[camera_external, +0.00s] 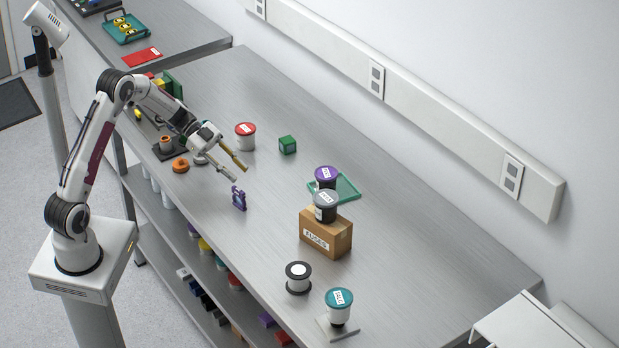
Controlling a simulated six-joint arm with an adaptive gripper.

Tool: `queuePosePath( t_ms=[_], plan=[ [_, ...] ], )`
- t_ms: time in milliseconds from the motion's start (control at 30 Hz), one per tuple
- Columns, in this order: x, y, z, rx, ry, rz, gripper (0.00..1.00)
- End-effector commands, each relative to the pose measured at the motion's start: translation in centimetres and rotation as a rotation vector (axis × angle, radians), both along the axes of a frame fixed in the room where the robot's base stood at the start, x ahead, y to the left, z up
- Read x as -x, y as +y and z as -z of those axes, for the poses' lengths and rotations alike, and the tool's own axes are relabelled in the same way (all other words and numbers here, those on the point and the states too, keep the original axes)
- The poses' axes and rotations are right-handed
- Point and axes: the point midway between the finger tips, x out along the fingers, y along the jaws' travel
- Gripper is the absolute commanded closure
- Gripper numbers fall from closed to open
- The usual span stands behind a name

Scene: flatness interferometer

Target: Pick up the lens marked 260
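Several round, lens-like pieces with labelled coloured tops stand on the metal bench. One has a red top (245,130), one a purple top (326,173), one a grey top (326,198), one a black-rimmed top (299,270) and one a teal top (339,297). The labels are too small to read, so I cannot tell which is marked 260. My gripper (240,173) is open and appears empty, its two fingers spread apart. It hangs over the bench, in front of the red-topped piece and behind a small purple bracket.
The purple bracket (239,199) stands near the bench's front edge. A cardboard box (318,239) bears the grey-topped piece. A green tray (350,190) lies by the purple-topped one. A green cube (287,145) and an orange ring (180,166) are nearby. The right bench area (430,260) is clear.

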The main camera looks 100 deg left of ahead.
Motion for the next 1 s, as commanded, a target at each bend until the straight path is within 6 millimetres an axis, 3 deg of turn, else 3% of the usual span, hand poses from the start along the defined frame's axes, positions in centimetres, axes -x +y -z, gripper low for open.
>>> queuePosePath(
  t_ms=[133, 300, 767, 1000],
  plan=[
    [0.9, -2.8, -1.2, 0.08, -0.007, 0.094, 0.71],
    [1.3, -4.4, -2.3, 0.148, -0.015, 0.137, 0.71],
    [1.3, -4.7, -2.5, 0.171, -0.013, 0.134, 0.71],
    [0.1, -5.5, -1.8, 0.17, -0.013, 0.134, 0.71]
  ],
)
